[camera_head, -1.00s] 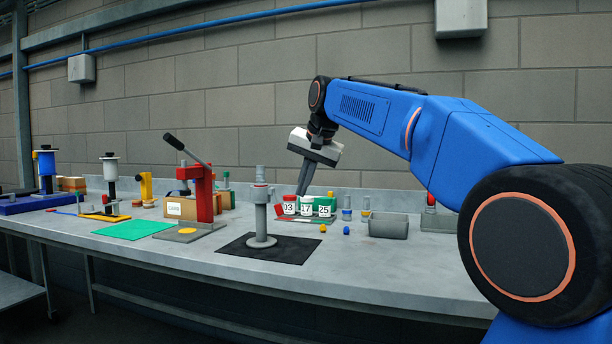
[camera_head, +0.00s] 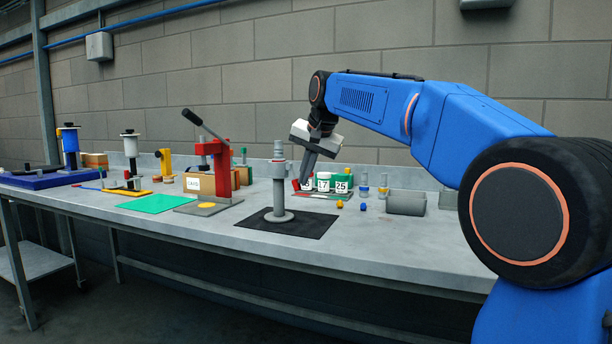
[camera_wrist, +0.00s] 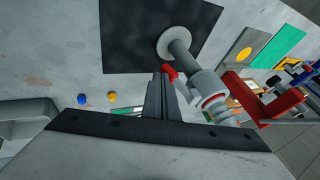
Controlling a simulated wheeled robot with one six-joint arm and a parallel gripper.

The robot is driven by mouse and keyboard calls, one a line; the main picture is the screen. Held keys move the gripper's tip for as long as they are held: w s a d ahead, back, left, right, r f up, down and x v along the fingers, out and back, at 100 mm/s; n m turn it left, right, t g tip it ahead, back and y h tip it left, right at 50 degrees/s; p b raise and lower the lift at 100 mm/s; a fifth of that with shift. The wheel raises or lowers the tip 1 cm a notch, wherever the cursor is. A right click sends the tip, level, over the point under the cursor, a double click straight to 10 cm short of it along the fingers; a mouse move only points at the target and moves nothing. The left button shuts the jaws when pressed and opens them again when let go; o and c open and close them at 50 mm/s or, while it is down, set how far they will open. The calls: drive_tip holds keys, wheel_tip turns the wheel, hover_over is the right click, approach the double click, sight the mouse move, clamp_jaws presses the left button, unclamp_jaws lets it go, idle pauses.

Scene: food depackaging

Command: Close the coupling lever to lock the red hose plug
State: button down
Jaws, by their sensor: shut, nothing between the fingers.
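The coupling (camera_head: 279,172) is a grey upright post with a round base on a black mat (camera_head: 318,222). In the wrist view its grey body (camera_wrist: 205,86) has a red ring (camera_wrist: 214,101) near the upper end. A small red piece (camera_wrist: 169,72) sticks out from its side by my fingertips; I cannot tell whether it is the lever or the plug. My gripper (camera_head: 304,181) is shut and empty, pointing down just right of the post. In the wrist view my gripper (camera_wrist: 160,76) is close beside the red piece; contact is unclear.
A red press (camera_head: 222,165) with a dark lever stands left of the coupling. Numbered containers (camera_head: 324,183) stand behind my fingers. Yellow (camera_head: 340,204) and blue (camera_head: 363,206) pieces and a grey bin (camera_head: 406,203) are right. Bare bench lies before the mat.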

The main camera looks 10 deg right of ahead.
drive_tip(key=shift+w+a+f+t+y, duration=0.15)
drive_tip(key=shift+a+f+t+y, duration=0.05)
drive_tip(key=shift+f+t+y, duration=0.35)
drive_tip(key=shift+r, duration=0.1)
drive_tip(key=shift+r, duration=0.7)
